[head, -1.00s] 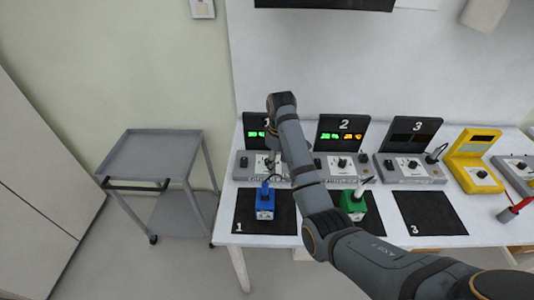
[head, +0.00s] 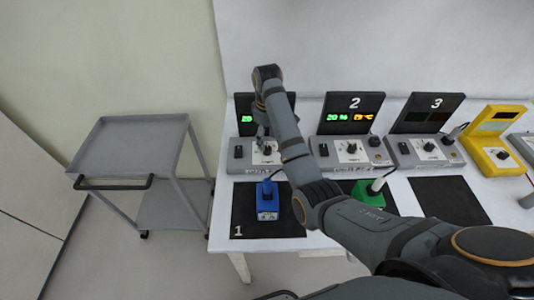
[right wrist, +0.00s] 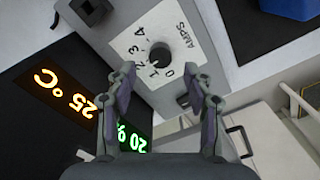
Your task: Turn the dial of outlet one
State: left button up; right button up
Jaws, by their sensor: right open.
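Outlet one is the leftmost grey unit (head: 240,163), with its dark display (head: 245,118) partly hidden behind my right arm. Its black dial (right wrist: 160,56) sits on a white AMPS plate (right wrist: 178,38) marked with numbers from 0 up. My right gripper (head: 262,136) points down over the dial. In the right wrist view my right gripper (right wrist: 165,88) has its two fingers apart, with nothing between the tips. The dial lies just beyond the fingertips, roughly centred between them, and no contact shows. The display reads 20 % in green and 25 °C in orange. My left gripper is not in view.
A blue device (head: 267,201) stands on the black mat marked 1 and a green device (head: 372,192) stands to its right. Units 2 (head: 350,152) and 3 (head: 428,150) and a yellow unit (head: 497,150) continue rightward. A grey trolley (head: 135,150) stands left of the table.

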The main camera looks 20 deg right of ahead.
aim_at(267, 148)
notch_tip(267, 148, down, 4)
jog(key=shift+r, duration=0.1)
jog(key=shift+s+f, duration=0.1)
jog(key=shift+f, duration=0.2)
grip_shut()
jog(key=shift+r+m+p, duration=0.25)
jog(key=shift+m+p, duration=0.15)
jog(key=shift+p, duration=0.65)
jog(key=m+p, duration=0.3)
jog(key=p, duration=0.2)
jog(key=shift+m, duration=0.3)
jog(key=shift+m+p, duration=0.85)
jog(key=shift+m, duration=0.15)
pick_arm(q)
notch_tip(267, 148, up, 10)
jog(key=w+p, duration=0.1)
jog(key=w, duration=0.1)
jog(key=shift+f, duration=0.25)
pick_arm(e)
jog(key=shift+f+m, duration=0.2)
jog(key=shift+m, duration=0.5)
